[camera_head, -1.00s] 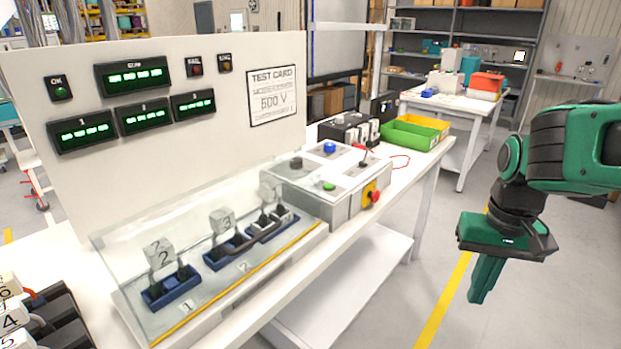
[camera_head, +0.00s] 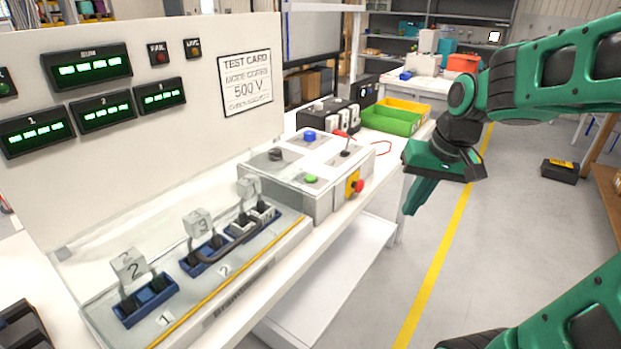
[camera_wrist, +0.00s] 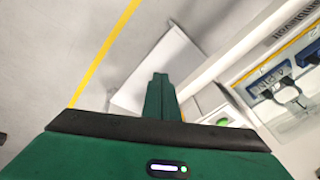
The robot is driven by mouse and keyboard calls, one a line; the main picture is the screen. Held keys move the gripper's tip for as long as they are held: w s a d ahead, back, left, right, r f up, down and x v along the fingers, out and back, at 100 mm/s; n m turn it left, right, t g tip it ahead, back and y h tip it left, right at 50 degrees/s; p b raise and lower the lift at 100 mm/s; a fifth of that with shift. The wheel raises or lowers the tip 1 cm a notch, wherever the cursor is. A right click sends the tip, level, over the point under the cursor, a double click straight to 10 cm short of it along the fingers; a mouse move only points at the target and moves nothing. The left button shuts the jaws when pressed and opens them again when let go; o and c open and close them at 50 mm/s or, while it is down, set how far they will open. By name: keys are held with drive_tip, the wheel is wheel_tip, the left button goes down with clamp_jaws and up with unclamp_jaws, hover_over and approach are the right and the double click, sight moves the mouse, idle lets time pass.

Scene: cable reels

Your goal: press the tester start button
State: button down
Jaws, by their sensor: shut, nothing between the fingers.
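The tester control box (camera_head: 318,180) is a grey box on the white bench. On its top are a green button (camera_head: 311,179), a blue button (camera_head: 309,136), a dark knob (camera_head: 275,155) and a small lever (camera_head: 345,151). A red emergency stop on a yellow plate (camera_head: 354,186) is on its side. None of the buttons carries a readable label. My gripper (camera_head: 409,212) is shut and empty, pointing down beside the bench, to the right of the box and apart from it. In the wrist view, the shut fingers (camera_wrist: 159,95) show, with a green button (camera_wrist: 222,121) to their right.
A clear-covered test bay (camera_head: 205,250) with numbered sockets and plugs lies left of the box. A panel with green displays (camera_head: 160,110) stands behind. Green (camera_head: 390,119) and yellow (camera_head: 405,106) bins sit beyond the box. The floor right of the bench is open.

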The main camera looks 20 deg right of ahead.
drive_tip(key=w+a+r+n+t+y, duration=0.1)
drive_tip(key=w+a+r, duration=0.15)
drive_tip(key=w, duration=0.45)
drive_tip(key=w+a+r+n+t+y, duration=0.1)
drive_tip(key=w+a+r, duration=0.1)
drive_tip(key=w+a, duration=0.35)
wheel_tip(320, 180, up, 5)
drive_tip(key=n+t+y, duration=0.2)
drive_tip(key=y, duration=0.1)
hover_over(315, 178)
drive_tip(key=shift+f, duration=0.2)
drive_tip(key=shift+f, duration=0.1)
drive_tip(key=shift+f, duration=4.3)
drive_tip(key=shift+f, duration=0.15)
drive_tip(key=shift+f, duration=0.25)
